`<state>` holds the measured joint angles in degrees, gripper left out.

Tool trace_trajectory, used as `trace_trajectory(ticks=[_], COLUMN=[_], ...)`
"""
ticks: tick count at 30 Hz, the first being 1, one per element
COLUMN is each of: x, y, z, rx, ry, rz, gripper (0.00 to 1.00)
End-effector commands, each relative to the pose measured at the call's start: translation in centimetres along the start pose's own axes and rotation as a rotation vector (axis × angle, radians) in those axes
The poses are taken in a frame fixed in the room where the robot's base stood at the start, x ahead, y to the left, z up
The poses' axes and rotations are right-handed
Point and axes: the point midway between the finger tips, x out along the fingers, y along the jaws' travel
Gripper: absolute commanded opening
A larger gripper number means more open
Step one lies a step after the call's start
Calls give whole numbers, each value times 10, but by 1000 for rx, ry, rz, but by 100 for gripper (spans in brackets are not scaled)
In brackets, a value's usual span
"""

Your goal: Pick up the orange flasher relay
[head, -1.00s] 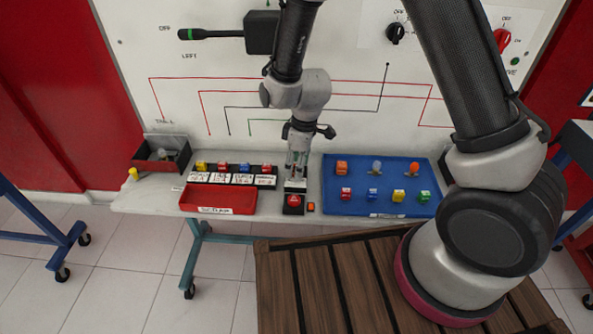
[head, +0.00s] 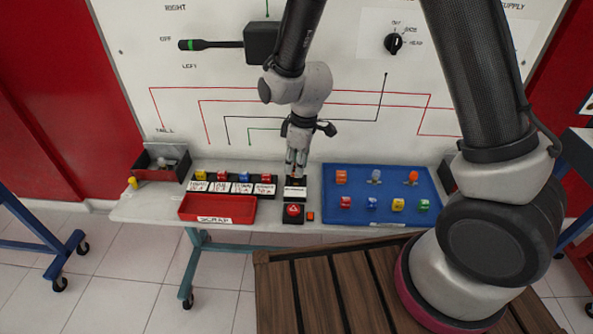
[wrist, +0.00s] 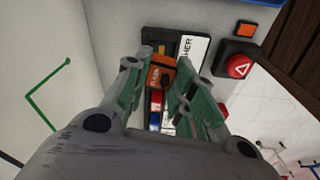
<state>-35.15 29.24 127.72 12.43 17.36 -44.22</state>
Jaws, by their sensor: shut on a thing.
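The orange flasher relay (wrist: 160,76) is a small block with dark lettering. In the wrist view it sits between the two fingers of my gripper (wrist: 160,88), which are shut on it. It is over a black holder with a white label ending in "HER" (wrist: 191,55). I cannot tell whether it is clear of the holder. In the head view my gripper (head: 296,172) points down over that holder's white label (head: 295,193), and the relay is hidden at the fingertips. Another orange block (head: 341,177) stands at the back left of the blue tray (head: 330,206).
A red button box (head: 293,211) and a small orange square (head: 310,216) are in front of the holder. Left are a red scrap tray (head: 217,209), a row of coloured fuses on labelled holders (head: 231,188) and a dark bin (head: 160,168). A white panel (head: 330,120) rises behind.

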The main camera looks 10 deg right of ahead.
Motion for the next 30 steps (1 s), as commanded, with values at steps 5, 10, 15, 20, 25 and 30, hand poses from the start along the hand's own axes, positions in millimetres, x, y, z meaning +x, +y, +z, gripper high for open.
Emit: trace_trajectory(ticks=[5, 10, 15, 20, 25, 30], x=[1, 0, -1, -2, -2, -2], y=[-42, -83, -119, -146, -166, -175], z=[8, 17, 24, 30, 33, 35], rx=[-6, -7, -6, -5, -3, -2], ry=[-4, -4, -3, -4, -1, -2], rz=[-4, -4, -3, -3, -6, -8], gripper=[7, 7, 7, 7, 7, 7])
